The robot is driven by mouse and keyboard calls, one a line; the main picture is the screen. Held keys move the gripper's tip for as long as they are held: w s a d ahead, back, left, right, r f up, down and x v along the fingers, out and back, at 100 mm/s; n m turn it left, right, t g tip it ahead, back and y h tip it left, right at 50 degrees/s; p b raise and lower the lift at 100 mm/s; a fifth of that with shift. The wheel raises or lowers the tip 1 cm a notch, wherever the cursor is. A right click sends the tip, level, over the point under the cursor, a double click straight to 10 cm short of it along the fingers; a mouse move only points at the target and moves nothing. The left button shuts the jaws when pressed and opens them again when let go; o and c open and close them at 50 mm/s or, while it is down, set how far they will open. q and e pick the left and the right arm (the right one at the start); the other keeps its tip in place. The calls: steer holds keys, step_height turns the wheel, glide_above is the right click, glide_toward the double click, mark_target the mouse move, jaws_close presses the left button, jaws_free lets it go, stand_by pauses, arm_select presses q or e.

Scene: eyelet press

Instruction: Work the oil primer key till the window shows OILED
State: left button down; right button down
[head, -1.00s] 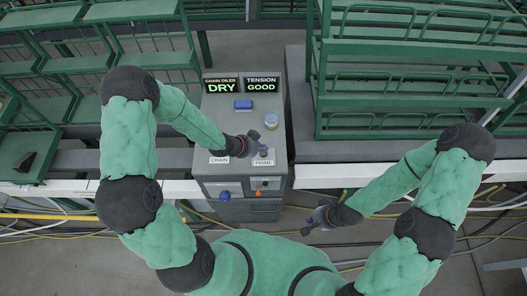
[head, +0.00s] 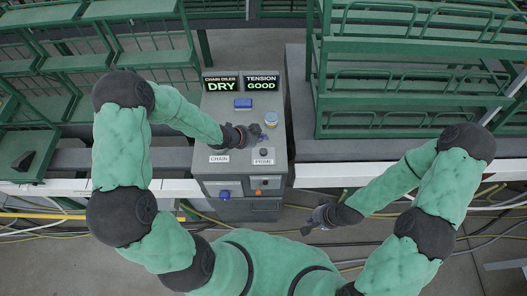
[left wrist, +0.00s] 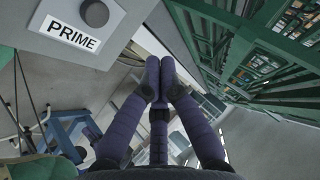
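The grey console (head: 240,188) stands ahead of me. Its chain oiler window (head: 221,84) reads DRY. The primer key is a dark round knob (head: 264,152) above the PRIME label (head: 264,162); in the left wrist view the knob (left wrist: 94,13) sits at the top left, clear of my fingers. My left gripper (head: 258,134) is over the console top, just behind the knob and apart from it. In the left wrist view its fingers (left wrist: 160,75) are together with nothing between them. My right gripper (head: 315,222) hangs in front of the console at the right; its fingers are too small to read.
The tension window (head: 262,84) reads GOOD. A blue block (head: 243,104) and a round jar (head: 271,119) are on the console top. A CHAIN label (head: 219,159) is left of the PRIME label. Green racks (head: 420,60) stand to the right and left.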

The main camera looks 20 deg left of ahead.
arm_select(q)
steer(key=b, duration=0.5)
glide_above(262, 153)
step_height(262, 153, down, 7)
steer(key=shift+r, duration=0.2)
steer(key=shift+w+f+b, duration=0.1)
steer(key=shift+f+b, duration=0.35)
steer(key=shift+f, duration=0.25)
stand_by(0.4)
steer(key=shift+f+b, duration=0.35)
steer(key=shift+b, duration=0.1)
steer(key=shift+f+b, duration=0.5)
steer(key=shift+b, duration=0.05)
stand_by(0.7)
steer(key=shift+r, duration=0.1)
steer(key=shift+r+p, duration=0.7)
steer(key=shift+r, duration=0.1)
steer(key=shift+r, duration=0.1)
